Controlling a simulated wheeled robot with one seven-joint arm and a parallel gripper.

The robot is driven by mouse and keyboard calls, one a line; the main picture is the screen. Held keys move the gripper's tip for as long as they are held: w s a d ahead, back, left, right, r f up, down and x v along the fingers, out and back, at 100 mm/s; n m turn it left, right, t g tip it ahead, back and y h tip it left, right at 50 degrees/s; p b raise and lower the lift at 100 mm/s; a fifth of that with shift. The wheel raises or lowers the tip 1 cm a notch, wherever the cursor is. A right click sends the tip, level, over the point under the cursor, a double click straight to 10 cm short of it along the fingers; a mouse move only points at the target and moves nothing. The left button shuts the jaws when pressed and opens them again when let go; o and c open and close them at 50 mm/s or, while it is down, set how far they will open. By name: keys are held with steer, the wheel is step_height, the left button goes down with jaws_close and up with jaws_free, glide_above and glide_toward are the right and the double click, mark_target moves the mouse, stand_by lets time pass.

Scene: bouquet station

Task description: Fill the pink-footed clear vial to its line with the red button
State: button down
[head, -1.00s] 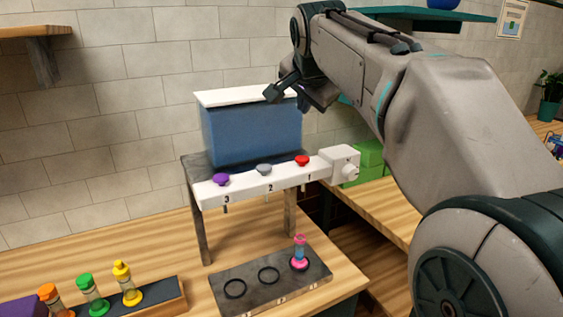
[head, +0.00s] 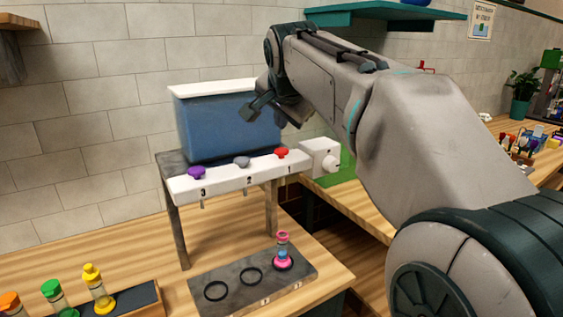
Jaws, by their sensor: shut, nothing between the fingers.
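The pink-footed clear vial (head: 283,252) stands upright on the right-hand ring of the dark base plate (head: 232,284), below spout 1. It has a pink rim and something blue shows at its middle; its fill line and level are too small to tell. The red button (head: 282,153) sits on the white bar (head: 225,178) above the number 1. My gripper (head: 262,112) is shut and empty, in front of the blue tank, above and slightly left of the red button, apart from it.
A grey button (head: 241,161) and a purple button (head: 196,172) share the bar. The blue tank (head: 225,128) stands behind it. A white knob box (head: 321,157) is at the bar's right end. Vials with yellow (head: 92,270), green (head: 51,287) and orange (head: 9,301) tops stand at lower left.

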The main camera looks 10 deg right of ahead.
mark_target(281, 152)
steer(key=shift+f+b, duration=0.95)
steer(key=shift+f, duration=0.65)
stand_by(0.7)
steer(key=shift+f+b, duration=0.35)
steer(key=shift+f, duration=0.05)
steer(key=shift+f+b, duration=0.55)
steer(key=shift+f, duration=0.05)
stand_by(0.6)
stand_by(0.4)
steer(key=shift+r+p, duration=0.9)
steer(key=shift+r, duration=0.1)
steer(key=shift+r+p, duration=2.1)
steer(key=shift+r, duration=0.4)
